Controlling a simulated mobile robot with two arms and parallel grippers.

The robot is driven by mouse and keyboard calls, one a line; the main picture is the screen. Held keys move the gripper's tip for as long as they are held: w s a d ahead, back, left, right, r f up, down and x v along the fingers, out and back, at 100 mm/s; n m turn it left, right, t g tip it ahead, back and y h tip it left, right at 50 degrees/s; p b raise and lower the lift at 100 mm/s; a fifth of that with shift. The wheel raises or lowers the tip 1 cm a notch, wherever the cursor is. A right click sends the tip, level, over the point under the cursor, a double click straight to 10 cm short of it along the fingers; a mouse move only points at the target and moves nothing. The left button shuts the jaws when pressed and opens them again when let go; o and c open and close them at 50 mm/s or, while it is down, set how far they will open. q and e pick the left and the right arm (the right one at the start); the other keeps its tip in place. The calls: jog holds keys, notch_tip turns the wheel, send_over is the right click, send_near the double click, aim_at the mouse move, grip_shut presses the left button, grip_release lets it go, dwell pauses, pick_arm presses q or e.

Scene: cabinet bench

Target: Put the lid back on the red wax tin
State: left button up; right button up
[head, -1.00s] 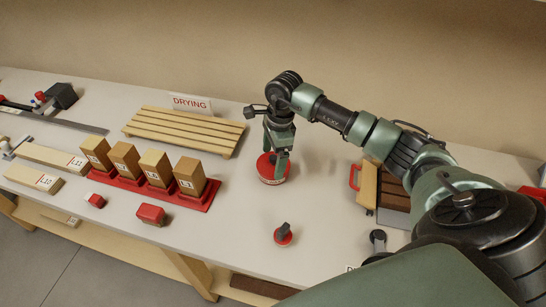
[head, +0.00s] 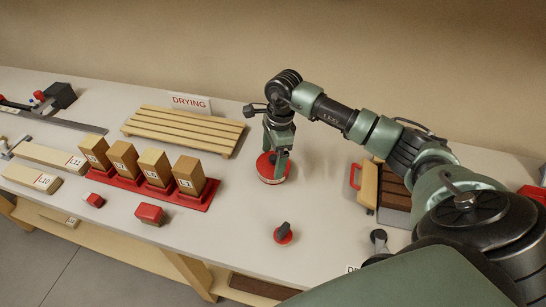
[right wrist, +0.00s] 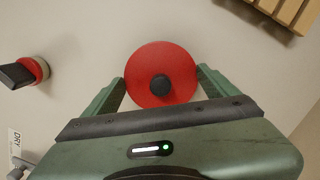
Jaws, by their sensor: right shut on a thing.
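The red lid (right wrist: 162,88), a round disc with a dark knob at its centre, lies between the fingers of my right gripper (right wrist: 160,90) in the right wrist view. The fingers are shut on its edge from both sides. In the head view my right gripper (head: 279,152) points down over the red wax tin (head: 271,179), which stands upright on the bench with a pale band low on its side. The lid covers the tin's top; I cannot tell whether it is fully seated. My left gripper is out of view.
A red, dark-handled tool (head: 283,234) stands near the tin. A slatted drying rack (head: 184,130) with a DRYING sign (head: 190,102) is to the left. A red tray (head: 196,203) holds several wooden blocks. A brush (head: 366,184) lies at right.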

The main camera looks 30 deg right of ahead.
dwell(0.4)
jog(key=o, duration=1.1)
jog(key=shift+r+p, duration=1.8)
jog(key=shift+r, duration=1.7)
jog(key=shift+c, duration=0.2)
grip_shut()
jog(key=shift+f, duration=0.2)
